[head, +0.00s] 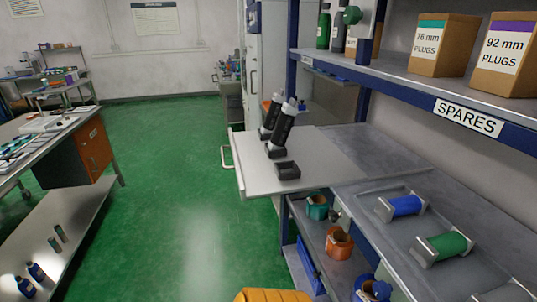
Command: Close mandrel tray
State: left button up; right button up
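The mandrel tray (330,152) is a light grey flat tray. It extends out from the workbench to the left, over the green floor. A pale bar handle (226,158) stands on its left front edge. Two black mandrels with light tops, the near one (281,130) and the far one (268,118), lean in dark holders on the tray. An empty-looking dark square holder (287,170) sits nearer to me. Neither of my grippers is in view.
The grey bench (400,160) carries blue (405,205) and green (445,246) rollers in cradles. A spares shelf (410,85) with plug boxes overhangs it. Orange (338,245) and teal (317,207) parts sit below. Green floor (170,180) left of the tray is clear.

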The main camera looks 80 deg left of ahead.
aim_at(308, 160)
jog(key=u, duration=0.45)
jog(key=k+j+u, duration=0.1)
jog(key=u, duration=0.85)
jog(key=k+j+u, duration=0.1)
jog(key=u, duration=0.35)
jog(key=j+u, duration=0.1)
jog(key=u, duration=0.35)
jog(key=j+u, duration=0.1)
jog(key=u, duration=0.35)
